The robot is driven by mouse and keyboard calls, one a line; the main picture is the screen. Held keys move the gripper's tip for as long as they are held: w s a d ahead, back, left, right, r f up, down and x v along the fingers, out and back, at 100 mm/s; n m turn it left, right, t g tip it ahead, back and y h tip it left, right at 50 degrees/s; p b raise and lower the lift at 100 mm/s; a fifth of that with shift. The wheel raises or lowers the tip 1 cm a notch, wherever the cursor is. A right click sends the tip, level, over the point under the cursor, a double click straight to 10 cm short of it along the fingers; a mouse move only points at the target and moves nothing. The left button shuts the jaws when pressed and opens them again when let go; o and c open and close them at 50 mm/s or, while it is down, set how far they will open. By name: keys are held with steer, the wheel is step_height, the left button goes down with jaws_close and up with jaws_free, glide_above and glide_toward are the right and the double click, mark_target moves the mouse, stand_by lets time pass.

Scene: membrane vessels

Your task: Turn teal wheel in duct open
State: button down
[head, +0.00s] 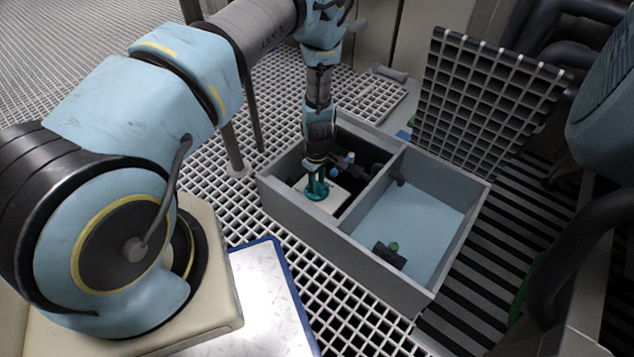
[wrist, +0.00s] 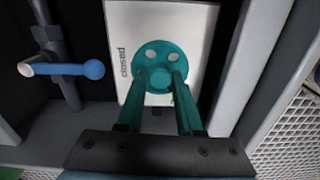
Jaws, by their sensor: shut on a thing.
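The teal wheel (wrist: 160,60) is a round disc with two pale spots, mounted on a white plate (wrist: 200,35) that bears the word "closed" to its left. In the head view the wheel (head: 317,190) sits low in the left compartment of a grey open-topped duct (head: 350,245). My gripper (wrist: 160,80) reaches down into that compartment, and its two fingers are shut on the middle of the wheel. In the head view my gripper (head: 317,178) partly hides the wheel.
A divider (head: 368,197) separates off the right compartment, which holds a dark fitting with a green knob (head: 393,247). A raised grating (head: 485,95) stands behind the duct.

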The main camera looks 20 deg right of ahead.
mark_target(317, 185)
steer(key=c, duration=0.5)
jaws_free()
steer(key=shift+c, duration=0.2)
step_height(317, 185, up, 11)
steer(key=p, duration=0.3)
